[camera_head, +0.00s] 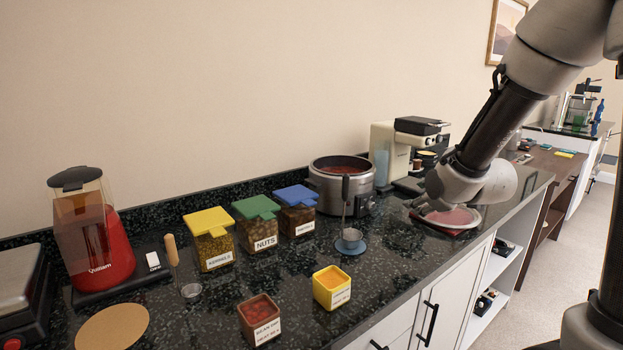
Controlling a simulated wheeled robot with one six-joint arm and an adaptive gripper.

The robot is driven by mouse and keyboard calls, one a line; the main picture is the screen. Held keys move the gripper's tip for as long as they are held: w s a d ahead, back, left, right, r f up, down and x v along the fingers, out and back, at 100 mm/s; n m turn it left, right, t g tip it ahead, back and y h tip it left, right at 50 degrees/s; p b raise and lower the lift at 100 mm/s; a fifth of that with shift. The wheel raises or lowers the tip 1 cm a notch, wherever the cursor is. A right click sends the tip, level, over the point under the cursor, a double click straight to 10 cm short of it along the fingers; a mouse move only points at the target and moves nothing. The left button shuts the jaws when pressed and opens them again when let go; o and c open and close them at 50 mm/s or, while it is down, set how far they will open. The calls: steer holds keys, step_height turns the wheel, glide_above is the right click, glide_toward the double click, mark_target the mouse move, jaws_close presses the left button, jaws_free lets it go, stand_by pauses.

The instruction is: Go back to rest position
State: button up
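My arm reaches in from the upper right of the head view and bends down at the wrist over the right part of the dark counter (375,275). My gripper (422,207) is low over the counter, at the left edge of a round plate (462,218) with a reddish middle. The wrist hides most of the fingers, so I cannot tell whether they are open or shut, or whether they touch the plate.
A coffee machine (385,150) and a round metal pot (335,187) stand behind and left of my gripper. A ladle (349,240) stands in front of the pot. Lidded jars (212,245), open boxes (331,287) and a red blender (105,250) are farther left.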

steer(key=s+d+r+m+g, duration=0.2)
steer(key=s+m, duration=0.1)
steer(key=s, duration=0.7)
steer(key=s+d+r+m+g+h, duration=0.1)
steer(key=s+d+r+m+g, duration=0.1)
steer(key=s, duration=0.8)
steer(key=s+d+r+m+g, duration=0.3)
steer(key=s+m, duration=0.2)
steer(key=s, duration=0.6)
steer(key=shift+r+m+h, duration=0.25)
steer(key=shift+m+h, duration=0.05)
steer(key=shift+m, duration=0.1)
